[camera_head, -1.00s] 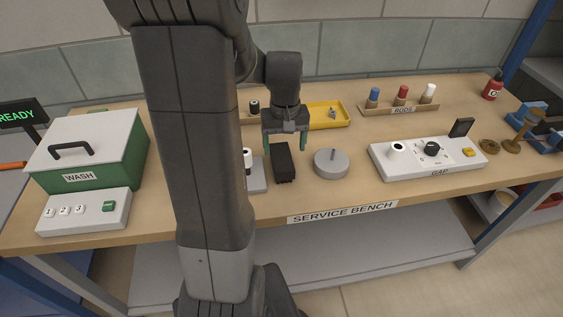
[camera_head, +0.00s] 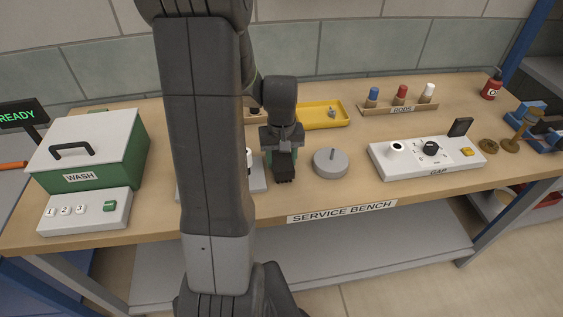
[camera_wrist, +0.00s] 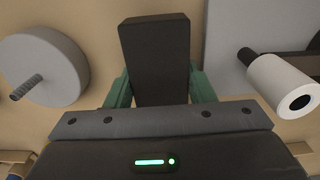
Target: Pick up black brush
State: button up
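The black brush (camera_wrist: 155,55) is a dark block standing out between my two green fingers in the wrist view. It touches or nearly touches both fingers along its sides. In the head view the black brush (camera_head: 284,171) shows below my gripper (camera_head: 283,158), on or just above the bench; any gap beneath it cannot be made out. My gripper (camera_wrist: 158,88) appears shut on the brush, its fingers closer together than the palm is wide. The brush's upper end is partly hidden by my wrist in the head view.
A round grey piece with a peg (camera_head: 330,162) stands close to the right of the brush. A grey plate (camera_head: 258,178) with a white roller (camera_wrist: 285,85) is close on the other side. The GAP panel (camera_head: 425,158) is farther right. The front bench strip is clear.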

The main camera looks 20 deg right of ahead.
aim_at(281, 156)
jog(key=shift+r, duration=0.15)
notch_tip(281, 156, up, 10)
jog(key=shift+f, duration=0.1)
dwell(0.4)
